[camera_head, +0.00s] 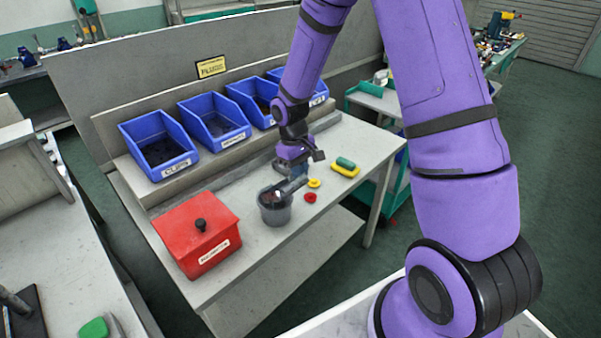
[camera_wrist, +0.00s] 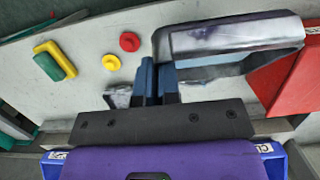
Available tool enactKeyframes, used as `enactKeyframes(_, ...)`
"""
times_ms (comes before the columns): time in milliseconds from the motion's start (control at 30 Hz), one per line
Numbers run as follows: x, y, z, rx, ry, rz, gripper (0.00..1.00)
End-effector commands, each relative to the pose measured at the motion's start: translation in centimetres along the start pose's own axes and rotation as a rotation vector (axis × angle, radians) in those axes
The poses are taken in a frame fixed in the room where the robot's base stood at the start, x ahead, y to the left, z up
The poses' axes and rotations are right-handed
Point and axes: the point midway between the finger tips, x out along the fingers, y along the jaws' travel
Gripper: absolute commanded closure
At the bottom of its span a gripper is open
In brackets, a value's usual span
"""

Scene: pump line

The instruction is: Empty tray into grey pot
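The grey pot (camera_head: 275,214) stands upright on the bench, right of the red box. My gripper (camera_head: 292,170) is above and just behind it. A small grey metal tray (camera_head: 294,187) hangs from my gripper, tilted, its lower end at or over the pot's mouth. In the wrist view the fingers (camera_wrist: 158,82) are close together on the tray's edge, and the tray (camera_wrist: 232,38) spreads out to the right. Small dark things show in the pot's mouth, too small to identify. The tray's contents and exact contact with the pot cannot be told.
The red lidded box (camera_head: 198,234) is left of the pot. Several blue bins (camera_head: 214,120) line the back. The front right of the bench is clear.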

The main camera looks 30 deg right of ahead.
Motion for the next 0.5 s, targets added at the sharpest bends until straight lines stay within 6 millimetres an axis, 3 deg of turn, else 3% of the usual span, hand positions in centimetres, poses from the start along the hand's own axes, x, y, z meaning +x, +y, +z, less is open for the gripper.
enactKeyframes(500,-0.94,0.01,-0.79,0.000,-0.163,0.001,1.00)
